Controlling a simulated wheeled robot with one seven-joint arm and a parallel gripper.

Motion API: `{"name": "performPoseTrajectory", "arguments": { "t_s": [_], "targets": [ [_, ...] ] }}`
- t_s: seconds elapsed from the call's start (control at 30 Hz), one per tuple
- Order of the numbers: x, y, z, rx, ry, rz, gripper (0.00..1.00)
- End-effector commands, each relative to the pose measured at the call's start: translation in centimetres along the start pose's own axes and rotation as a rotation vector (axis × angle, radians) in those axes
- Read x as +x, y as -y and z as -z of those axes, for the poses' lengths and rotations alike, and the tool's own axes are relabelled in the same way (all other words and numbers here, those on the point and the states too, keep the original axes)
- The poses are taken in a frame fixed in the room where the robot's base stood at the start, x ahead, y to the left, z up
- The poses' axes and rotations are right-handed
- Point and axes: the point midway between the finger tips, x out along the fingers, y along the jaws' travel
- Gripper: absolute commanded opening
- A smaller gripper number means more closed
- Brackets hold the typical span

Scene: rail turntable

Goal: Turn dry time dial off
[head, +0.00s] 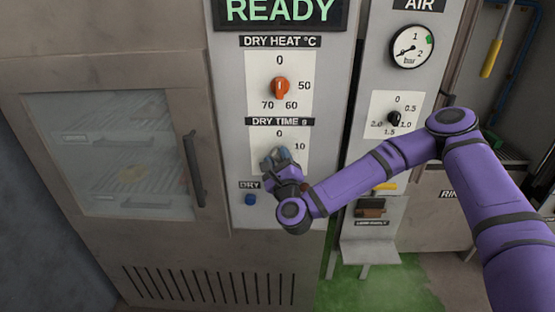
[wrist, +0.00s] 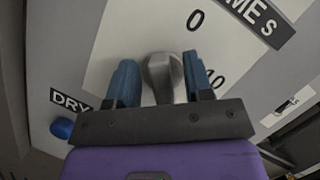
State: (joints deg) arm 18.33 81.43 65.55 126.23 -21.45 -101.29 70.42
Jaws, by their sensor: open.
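The dry time dial is a grey knob (wrist: 163,77) on a white scale plate (wrist: 120,45), below the "DRY TIME s" label (head: 279,122). In the wrist view it sits between the two blue fingers of my gripper (wrist: 160,68), with a narrow gap showing at least on the left side. My gripper is open around the knob. In the head view my gripper (head: 276,156) covers the knob and much of its scale; only 0 and 10 read clearly. I cannot tell which mark the knob points to.
Above is the orange dry heat dial (head: 280,88). A blue DRY button (head: 250,199) sits low at the left, also in the wrist view (wrist: 62,128). The oven door handle (head: 193,169) stands left. The air panel's black dial (head: 395,118) is at right.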

Motion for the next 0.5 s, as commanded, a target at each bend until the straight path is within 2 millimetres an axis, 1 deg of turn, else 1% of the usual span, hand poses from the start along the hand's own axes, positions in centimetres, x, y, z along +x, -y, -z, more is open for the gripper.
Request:
{"name": "performPoseTrajectory", "arguments": {
  "t_s": [0.17,0.27,0.3,0.37,0.4,0.5],
  "targets": [
    [-0.01,0.0,-0.01,0.0,0.0,0.0,0.47],
    [-0.02,0.0,-0.01,0.0,0.0,0.0,0.26],
    [-0.02,-0.01,-0.01,0.0,0.0,0.0,0.17],
    [-0.03,-0.01,-0.01,0.0,0.0,0.0,0.03],
    [-0.03,-0.01,-0.01,0.0,0.0,-0.001,0.0],
    [-0.04,-0.01,-0.02,-0.001,0.0,-0.001,0.0]
  ]
}}
